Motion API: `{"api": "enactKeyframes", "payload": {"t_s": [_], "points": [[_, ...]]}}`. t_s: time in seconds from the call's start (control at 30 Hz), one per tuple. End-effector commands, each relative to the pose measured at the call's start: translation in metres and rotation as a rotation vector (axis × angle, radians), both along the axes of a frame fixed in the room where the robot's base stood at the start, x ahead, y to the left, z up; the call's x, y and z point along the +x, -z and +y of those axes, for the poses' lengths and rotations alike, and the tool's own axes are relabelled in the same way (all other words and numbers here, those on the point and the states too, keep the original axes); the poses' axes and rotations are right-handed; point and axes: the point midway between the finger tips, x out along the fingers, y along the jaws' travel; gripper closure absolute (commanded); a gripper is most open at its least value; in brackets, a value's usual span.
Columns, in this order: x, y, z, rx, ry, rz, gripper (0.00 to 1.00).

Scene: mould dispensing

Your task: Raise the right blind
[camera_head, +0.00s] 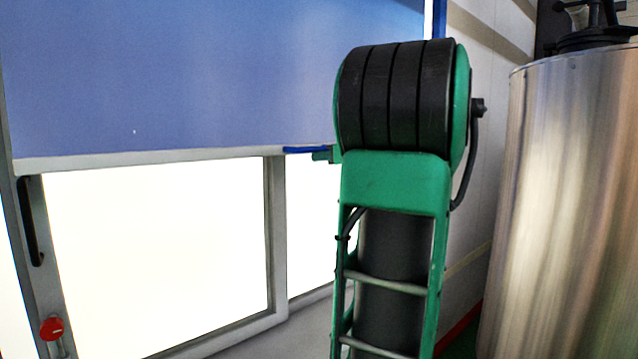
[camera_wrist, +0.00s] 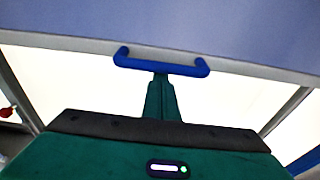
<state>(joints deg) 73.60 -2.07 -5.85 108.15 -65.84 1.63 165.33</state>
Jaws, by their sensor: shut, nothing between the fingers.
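The blue blind (camera_head: 190,75) hangs over the upper part of the window, with a pale bar along its lower edge. It also fills the top of the wrist view (camera_wrist: 200,25). A blue handle (camera_head: 303,150) sits at the blind's lower edge, and it shows whole in the wrist view (camera_wrist: 160,66). My gripper (camera_wrist: 160,78) has its green fingers together, with the tips at the middle of the handle's bar from below. I cannot tell whether they touch it. In the head view my arm hides most of the gripper and the blind's right part.
Below the blind is a bright window with a grey frame (camera_head: 276,230). A black window handle (camera_head: 30,220) and a red knob (camera_head: 52,328) are at the left. A large shiny metal tank (camera_head: 570,200) stands close at the right, beside my arm.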

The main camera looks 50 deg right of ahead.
Motion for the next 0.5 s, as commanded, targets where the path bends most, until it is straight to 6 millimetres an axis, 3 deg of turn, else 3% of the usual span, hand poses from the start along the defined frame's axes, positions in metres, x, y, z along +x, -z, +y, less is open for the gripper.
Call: {"api": "enactKeyframes", "payload": {"t_s": [0.2,0.5], "points": [[0.005,-0.020,0.007,-0.004,-0.015,-0.003,1.00],[0.006,-0.022,0.008,-0.002,-0.016,-0.004,1.00]]}}
